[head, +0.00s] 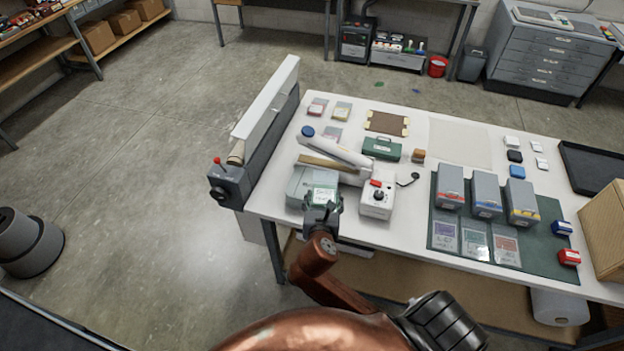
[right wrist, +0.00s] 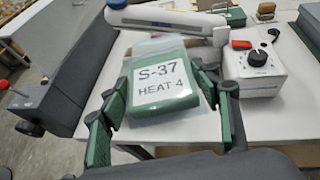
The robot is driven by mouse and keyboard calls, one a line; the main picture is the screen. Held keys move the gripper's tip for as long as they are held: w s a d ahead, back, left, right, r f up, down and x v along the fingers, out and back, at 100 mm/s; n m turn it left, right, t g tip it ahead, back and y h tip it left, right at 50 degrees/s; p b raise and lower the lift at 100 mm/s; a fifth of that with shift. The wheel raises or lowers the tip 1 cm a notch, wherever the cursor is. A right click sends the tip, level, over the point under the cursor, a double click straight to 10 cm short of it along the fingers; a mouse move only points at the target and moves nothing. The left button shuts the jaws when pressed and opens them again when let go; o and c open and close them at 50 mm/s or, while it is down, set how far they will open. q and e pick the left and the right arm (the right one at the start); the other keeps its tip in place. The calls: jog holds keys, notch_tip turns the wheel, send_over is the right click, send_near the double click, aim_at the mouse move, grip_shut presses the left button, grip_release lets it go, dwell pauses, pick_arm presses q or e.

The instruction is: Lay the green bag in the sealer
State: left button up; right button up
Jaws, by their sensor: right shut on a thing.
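The green bag (right wrist: 165,90) is a clear pouch with green contents and a white label reading "S-37 HEAT 4". My right gripper (head: 322,198) is shut on it, with green-padded fingers at its two sides in the right wrist view (right wrist: 165,115). In the head view the bag (head: 325,194) shows just beyond the fingertips, in front of the sealer. The sealer (head: 376,200) is white, with a dial and a red switch on its control box. Its long white arm (head: 335,151) has a blue end and stands raised above a tan strip. My left gripper is not in view.
A grey roller unit (head: 230,188) with a red knob borders the table's left edge. A green box (head: 381,148) stands behind the sealer. Several grey boxes (head: 487,195) stand on a dark green mat (head: 550,235) to the right.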

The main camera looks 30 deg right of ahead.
aim_at(317, 182)
jog(key=d+m+g+h, duration=0.1)
jog(key=d+r+m+g+h+p, duration=0.1)
jog(key=d, duration=0.1)
jog(key=shift+w+d+r, duration=0.1)
jog(key=shift+w+d, duration=0.05)
jog(key=shift+w, duration=0.05)
jog(key=w+f, duration=0.1)
jog(key=w, duration=0.1)
jog(key=w+f, duration=0.1)
jog(key=w, duration=0.2)
jog(key=w+f, duration=0.1)
jog(key=w, duration=0.1)
jog(key=shift+w+a+f+b, duration=0.2)
jog(key=shift+w+a+b, duration=0.1)
jog(key=shift+a, duration=0.1)
jog(key=w+f, duration=0.4)
jog(key=f, duration=0.1)
jog(key=shift+w+a+b, duration=0.15)
jog(key=shift+a+b, duration=0.05)
jog(key=shift+b, duration=0.15)
jog(key=shift+w+f, duration=0.55)
jog(key=shift+f, duration=0.05)
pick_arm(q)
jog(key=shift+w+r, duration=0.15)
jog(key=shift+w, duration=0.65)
pick_arm(e)
jog(key=shift+f, duration=1.55)
jog(key=shift+f, duration=0.1)
jog(key=o, duration=1.3)
